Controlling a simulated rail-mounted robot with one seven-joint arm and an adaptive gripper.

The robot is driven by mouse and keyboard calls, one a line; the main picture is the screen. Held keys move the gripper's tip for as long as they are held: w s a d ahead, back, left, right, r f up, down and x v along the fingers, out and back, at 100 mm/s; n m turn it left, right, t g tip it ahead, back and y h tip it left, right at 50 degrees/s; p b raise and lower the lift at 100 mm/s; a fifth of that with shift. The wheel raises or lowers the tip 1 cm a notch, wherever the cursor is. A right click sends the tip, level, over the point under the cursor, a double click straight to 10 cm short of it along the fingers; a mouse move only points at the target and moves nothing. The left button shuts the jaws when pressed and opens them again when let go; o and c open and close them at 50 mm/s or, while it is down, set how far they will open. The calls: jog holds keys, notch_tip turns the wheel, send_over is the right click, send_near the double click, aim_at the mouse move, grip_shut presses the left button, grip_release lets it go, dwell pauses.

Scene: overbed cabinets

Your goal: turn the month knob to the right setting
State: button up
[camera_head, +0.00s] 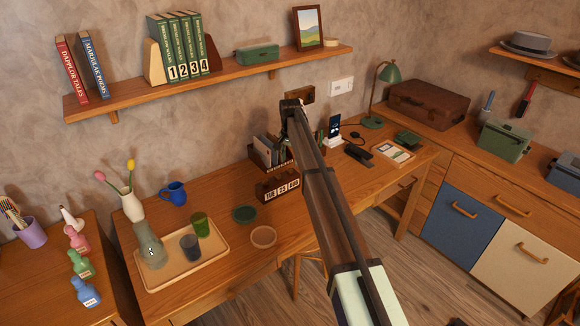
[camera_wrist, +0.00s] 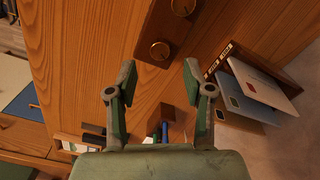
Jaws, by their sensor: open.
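The wooden calendar block (camera_head: 278,186) stands on the desk, with small white windows facing the head camera; their text is too small to read surely. In the wrist view a dark wooden block (camera_wrist: 168,28), likely the same calendar, shows at the top with a round brass knob (camera_wrist: 160,50). A second brass knob (camera_wrist: 183,7) is near the frame's top edge. I cannot tell which knob is for the month. My gripper (camera_wrist: 159,75) is open and empty, its fingers apart below the nearer knob in the picture, not touching it. In the head view my arm partly hides the desk.
A letter holder (camera_head: 263,153) with envelopes stands behind the calendar; it also shows in the wrist view (camera_wrist: 222,58). A green round dish (camera_head: 244,214), a tan dish (camera_head: 263,237) and a tray (camera_head: 185,278) lie left of the calendar. A shelf (camera_head: 215,76) runs above.

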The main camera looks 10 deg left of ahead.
aim_at(290, 170)
notch_tip(290, 170, up, 7)
jog(key=shift+r, duration=0.2)
jog(key=shift+d, duration=0.1)
